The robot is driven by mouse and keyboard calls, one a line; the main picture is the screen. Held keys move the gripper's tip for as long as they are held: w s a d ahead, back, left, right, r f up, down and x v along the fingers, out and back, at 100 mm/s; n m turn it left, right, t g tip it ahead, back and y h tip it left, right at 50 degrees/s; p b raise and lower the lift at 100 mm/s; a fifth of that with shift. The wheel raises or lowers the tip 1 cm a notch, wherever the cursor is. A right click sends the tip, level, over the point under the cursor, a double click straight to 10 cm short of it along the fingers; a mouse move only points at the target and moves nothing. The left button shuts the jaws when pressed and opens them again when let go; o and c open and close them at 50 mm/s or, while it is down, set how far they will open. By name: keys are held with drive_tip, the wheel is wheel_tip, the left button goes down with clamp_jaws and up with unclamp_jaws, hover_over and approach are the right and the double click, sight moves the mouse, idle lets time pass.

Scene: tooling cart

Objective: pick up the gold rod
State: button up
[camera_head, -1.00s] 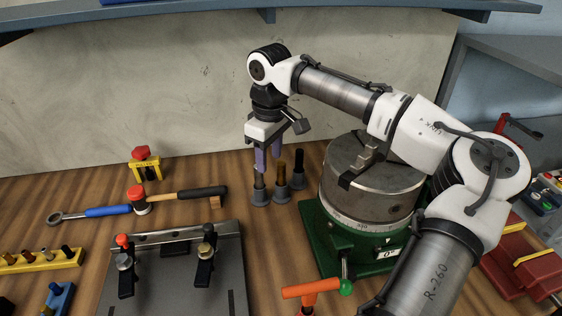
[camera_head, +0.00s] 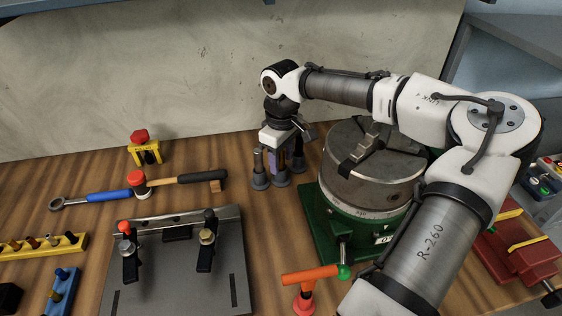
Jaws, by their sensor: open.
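The gold rod (camera_head: 281,162) stands upright in a grey flared holder, the middle one of three in a row left of the green-based chuck. My gripper (camera_head: 284,158) is open and lowered over this rod, pointing down. Its purple fingers appear to stand on either side of the rod. The fingers hide part of the rod, and I cannot tell whether they touch it. The holder on the left with its dark-topped rod (camera_head: 258,163) is close beside the fingers. The holder on the right is partly hidden by my gripper.
The round steel chuck (camera_head: 345,185) on its green base stands close to the right. A blue-handled wrench (camera_head: 105,197), a hammer (camera_head: 175,181), and a grey clamp plate (camera_head: 180,275) lie left. An orange-handled tool (camera_head: 308,278) is in front. A wall rises behind.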

clamp_jaws()
idle(0.5)
